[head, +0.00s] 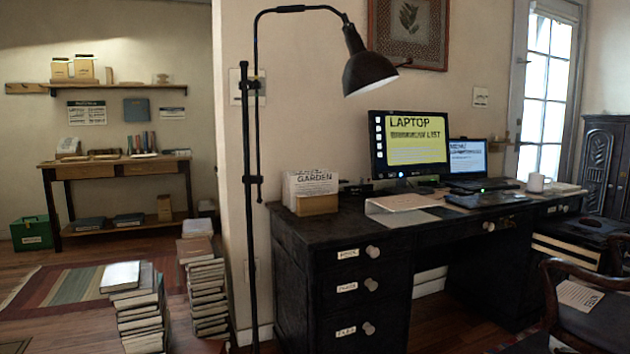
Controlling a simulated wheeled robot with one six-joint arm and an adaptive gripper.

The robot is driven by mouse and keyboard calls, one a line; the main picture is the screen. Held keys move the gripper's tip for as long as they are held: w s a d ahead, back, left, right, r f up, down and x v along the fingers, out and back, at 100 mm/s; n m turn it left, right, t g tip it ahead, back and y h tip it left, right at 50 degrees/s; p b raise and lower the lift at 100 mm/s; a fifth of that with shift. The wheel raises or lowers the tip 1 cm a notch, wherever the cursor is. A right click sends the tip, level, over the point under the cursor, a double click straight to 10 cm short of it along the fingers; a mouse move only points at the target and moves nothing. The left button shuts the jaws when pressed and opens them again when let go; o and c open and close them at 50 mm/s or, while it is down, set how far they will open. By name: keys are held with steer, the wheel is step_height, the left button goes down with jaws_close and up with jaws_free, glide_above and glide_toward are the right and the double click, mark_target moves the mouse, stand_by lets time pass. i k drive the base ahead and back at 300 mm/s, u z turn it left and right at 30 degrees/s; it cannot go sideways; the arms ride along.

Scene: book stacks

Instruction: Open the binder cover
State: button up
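A pale, flat, wedge-shaped item (402,202) lies near the front edge of the black desk (330,232), in front of the monitor. It may be the binder, but I cannot tell for sure, nor how its cover stands. A dark flat item (470,201) lies to its right, too small to make out. My gripper is not in view.
A floor lamp (255,180) stands at the desk's left end. Book stacks (205,285) (140,318) stand on the floor to the left. A chair (590,320) is at the right. A monitor (410,140) and laptop (467,157) stand on the desk.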

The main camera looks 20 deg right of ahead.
mark_target(400, 203)
steer(key=z, duration=1.25)
